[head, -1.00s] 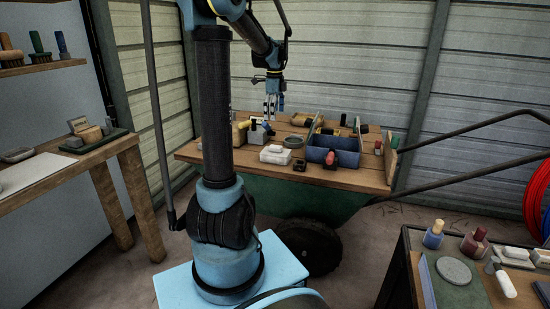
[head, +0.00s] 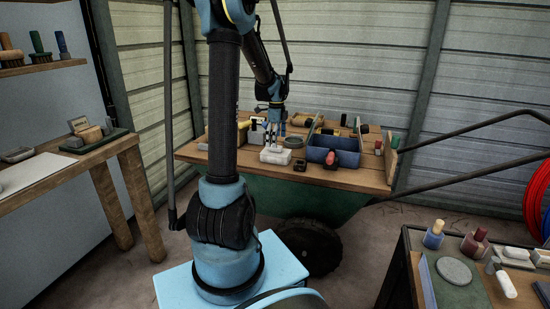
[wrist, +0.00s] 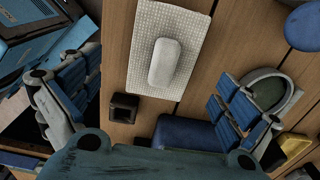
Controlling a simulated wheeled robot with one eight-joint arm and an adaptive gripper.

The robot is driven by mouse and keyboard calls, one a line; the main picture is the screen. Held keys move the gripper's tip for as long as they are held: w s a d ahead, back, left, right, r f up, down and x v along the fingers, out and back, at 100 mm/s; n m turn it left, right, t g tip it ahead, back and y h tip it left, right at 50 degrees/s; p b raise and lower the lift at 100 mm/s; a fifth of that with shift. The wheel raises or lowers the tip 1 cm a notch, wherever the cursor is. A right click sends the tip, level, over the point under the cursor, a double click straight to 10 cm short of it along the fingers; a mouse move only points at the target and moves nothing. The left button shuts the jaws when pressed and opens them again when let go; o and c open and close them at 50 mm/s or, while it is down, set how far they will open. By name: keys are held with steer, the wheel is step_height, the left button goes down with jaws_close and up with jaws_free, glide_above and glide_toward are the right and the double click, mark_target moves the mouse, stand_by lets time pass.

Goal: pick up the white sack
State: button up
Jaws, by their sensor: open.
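The white sack (head: 274,151) is a small, pale, rounded block on the wooden board in the head view. In the wrist view the sack (wrist: 165,63) lies flat on a white textured cloth (wrist: 146,30), its long side running up the picture. My gripper (head: 276,143) is above the sack in the head view, pointing down. In the wrist view my gripper (wrist: 150,98) has its fingers spread wide to left and right, with nothing between them. The sack is ahead of the fingers in that view, and I see no contact.
A blue caddy (head: 347,159) stands right of the sack, with tools around it. The board rests on a green wheelbarrow (head: 280,195). A workbench (head: 60,170) stands at left.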

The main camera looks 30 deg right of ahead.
mark_target(276, 150)
steer(key=shift+w+d+f, duration=0.1)
steer(key=shift+w+f, duration=0.05)
steer(key=shift+f, duration=1.2)
steer(key=shift+w+f, duration=0.1)
steer(key=shift+f, duration=1.25)
steer(key=c, duration=1.5)
